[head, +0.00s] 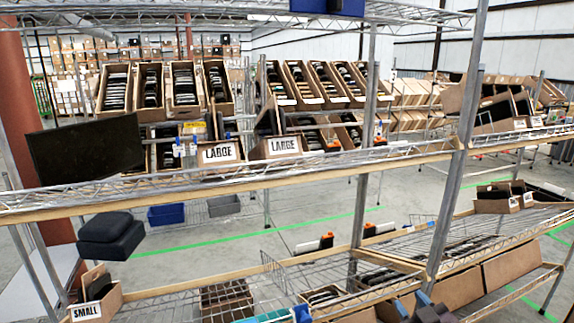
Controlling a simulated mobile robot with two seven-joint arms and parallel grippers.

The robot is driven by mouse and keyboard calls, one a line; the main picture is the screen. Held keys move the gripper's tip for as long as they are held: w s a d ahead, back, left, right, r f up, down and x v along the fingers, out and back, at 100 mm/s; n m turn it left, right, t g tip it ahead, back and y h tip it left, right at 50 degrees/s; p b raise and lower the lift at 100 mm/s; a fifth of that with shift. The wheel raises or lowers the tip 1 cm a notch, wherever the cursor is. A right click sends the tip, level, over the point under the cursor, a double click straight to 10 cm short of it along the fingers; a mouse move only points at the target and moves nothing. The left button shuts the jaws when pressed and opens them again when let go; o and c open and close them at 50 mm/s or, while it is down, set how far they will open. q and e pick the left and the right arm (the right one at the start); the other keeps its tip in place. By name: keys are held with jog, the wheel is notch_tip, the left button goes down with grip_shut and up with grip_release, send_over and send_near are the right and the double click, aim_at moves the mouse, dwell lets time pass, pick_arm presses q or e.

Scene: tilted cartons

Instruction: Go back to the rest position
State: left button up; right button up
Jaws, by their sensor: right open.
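My right gripper (412,303) shows at the bottom edge, right of the middle. Its two blue fingertips are apart and I see nothing between them. It is in front of the lower wire shelf (400,262) and its cartons. The rest of the right arm is mostly cut off by the frame edge. I cannot make out my left gripper.
A wire rack with a wooden-edged upper shelf (330,164) and metal posts (461,150) stands close in front. Tilted cartons marked LARGE (219,155) stand beyond it. A SMALL carton (88,311) is at lower left. A dark rounded block (110,236) is above it. Open floor (215,246) lies behind.

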jog(key=s+d+f+m+g+h, duration=0.1)
jog(key=s+f+m+g+h, duration=0.2)
jog(key=s+f, duration=1.8)
jog(key=s+m+g, duration=0.2)
jog(key=s, duration=0.1)
jog(key=shift+d+g, duration=0.3)
jog(key=shift+g, duration=0.1)
